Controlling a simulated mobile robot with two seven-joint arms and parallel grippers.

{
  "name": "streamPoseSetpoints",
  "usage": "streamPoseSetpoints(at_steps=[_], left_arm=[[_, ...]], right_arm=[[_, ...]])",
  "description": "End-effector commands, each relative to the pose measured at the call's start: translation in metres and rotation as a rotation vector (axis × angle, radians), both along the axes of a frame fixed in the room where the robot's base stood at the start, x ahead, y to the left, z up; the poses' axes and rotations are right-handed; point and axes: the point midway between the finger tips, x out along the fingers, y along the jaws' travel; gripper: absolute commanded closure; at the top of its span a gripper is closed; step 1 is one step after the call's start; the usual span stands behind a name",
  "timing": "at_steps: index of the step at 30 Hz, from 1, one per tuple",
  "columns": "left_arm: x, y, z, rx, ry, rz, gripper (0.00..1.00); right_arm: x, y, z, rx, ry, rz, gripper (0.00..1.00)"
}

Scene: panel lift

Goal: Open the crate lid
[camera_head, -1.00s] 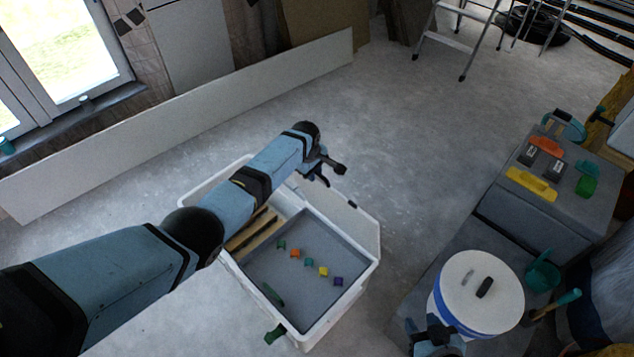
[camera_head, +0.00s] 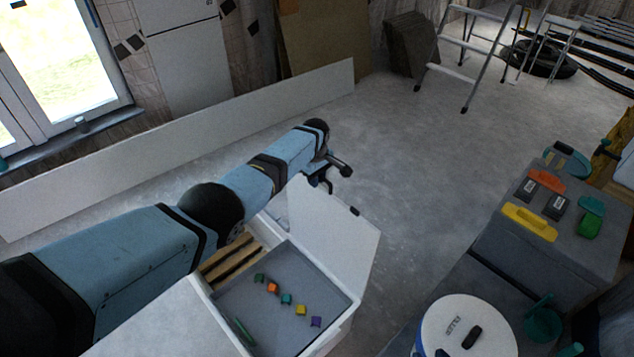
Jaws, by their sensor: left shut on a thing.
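The white crate (camera_head: 345,322) stands on the floor at the lower middle, with its inside showing. Its white lid (camera_head: 335,228) is raised at a steep angle along the far right side, with a small dark latch on its edge. Inside are a grey tray floor with several small coloured blocks (camera_head: 286,299) and wooden slats (camera_head: 228,262). My left gripper (camera_head: 322,184) is shut on the lid near its upper far corner; the fingertips are small and partly hidden. My right gripper is out of view.
A white lidded bucket (camera_head: 455,338) stands at the lower right. A grey box (camera_head: 560,236) with coloured tools on top is behind it. A long white board (camera_head: 200,138) leans along the wall. A stepladder (camera_head: 468,80) stands at the back. Floor right of the lid is clear.

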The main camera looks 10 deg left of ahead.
Motion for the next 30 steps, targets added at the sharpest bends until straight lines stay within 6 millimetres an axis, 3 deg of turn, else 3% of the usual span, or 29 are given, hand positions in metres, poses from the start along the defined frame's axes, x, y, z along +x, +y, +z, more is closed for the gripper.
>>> streamPoseSetpoints(at_steps=[16,17,20,30], left_arm=[[0.0013,0.0,-0.0017,-0.003,-0.003,0.002,1.0],[0.0013,0.0,-0.0017,-0.004,-0.002,0.002,0.82],[0.0015,0.0001,-0.0014,-0.003,-0.003,0.001,0.62],[0.002,0.0001,0.0054,-0.002,-0.003,0.0,0.62]], right_arm=[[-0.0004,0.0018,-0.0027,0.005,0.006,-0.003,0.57],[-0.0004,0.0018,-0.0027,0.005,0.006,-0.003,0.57],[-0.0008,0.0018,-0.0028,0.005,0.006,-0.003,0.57],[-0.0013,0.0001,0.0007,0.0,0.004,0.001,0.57]])
